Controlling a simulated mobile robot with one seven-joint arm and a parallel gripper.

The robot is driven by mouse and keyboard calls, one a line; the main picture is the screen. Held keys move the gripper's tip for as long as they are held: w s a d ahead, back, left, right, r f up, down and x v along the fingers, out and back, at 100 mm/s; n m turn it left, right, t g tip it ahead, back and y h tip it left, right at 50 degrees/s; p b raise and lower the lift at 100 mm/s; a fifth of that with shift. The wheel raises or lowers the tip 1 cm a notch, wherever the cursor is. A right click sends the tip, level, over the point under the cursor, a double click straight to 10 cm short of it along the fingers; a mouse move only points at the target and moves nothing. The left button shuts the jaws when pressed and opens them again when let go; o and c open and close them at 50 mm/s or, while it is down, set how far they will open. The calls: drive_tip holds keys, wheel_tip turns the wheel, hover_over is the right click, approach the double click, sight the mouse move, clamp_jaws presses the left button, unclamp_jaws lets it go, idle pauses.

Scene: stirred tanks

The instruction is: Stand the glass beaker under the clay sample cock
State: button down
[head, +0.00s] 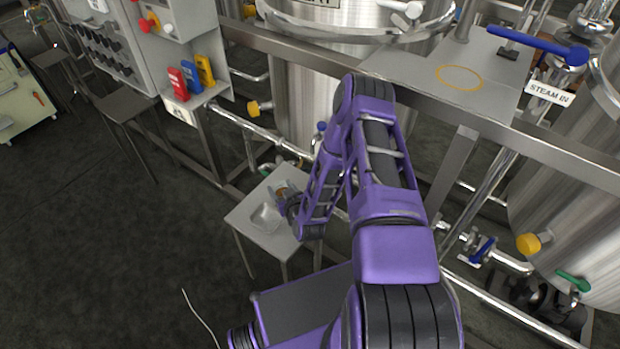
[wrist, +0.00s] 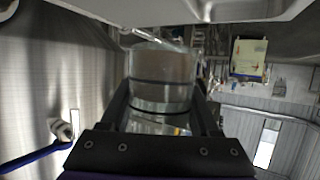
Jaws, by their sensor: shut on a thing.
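The glass beaker (wrist: 163,72) is a clear cylinder with dark bands across it, between the two dark fingers of my gripper (wrist: 164,96) in the wrist view. My gripper is shut on it. In the head view my gripper (head: 284,196) is low over a small grey table (head: 253,238), close to the tanks' pipework. A small brownish spot (head: 281,189) shows beside the gripper; I cannot tell whether it is the clay sample cock. The beaker's base and any contact with the table are not clear.
A clear glass-like shape (head: 266,217) shows on the small table. A steel tank (head: 305,105) and pipes stand behind it. A control cabinet (head: 120,45) and red, blue and yellow tags (head: 190,75) are upper left. Dark floor to the left is open.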

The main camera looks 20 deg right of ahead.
drive_tip(key=w+d+f, duration=0.1)
drive_tip(key=w+d, duration=0.1)
drive_tip(key=d, duration=0.2)
drive_tip(key=w+d+b, duration=0.1)
drive_tip(key=w+d, duration=0.2)
drive_tip(key=d, duration=0.1)
drive_tip(key=w+d+f, duration=0.1)
drive_tip(key=w+d, duration=0.2)
drive_tip(key=d, duration=0.1)
drive_tip(key=shift+f+b, duration=0.3)
wheel_tip(320, 180, down, 4)
drive_tip(key=shift+d+f+b, duration=0.1)
drive_tip(key=shift+b, duration=0.35)
drive_tip(key=shift+w+d, duration=0.1)
drive_tip(key=shift+f, duration=0.15)
drive_tip(key=shift+f, duration=0.1)
drive_tip(key=shift+c, duration=0.6)
unclamp_jaws()
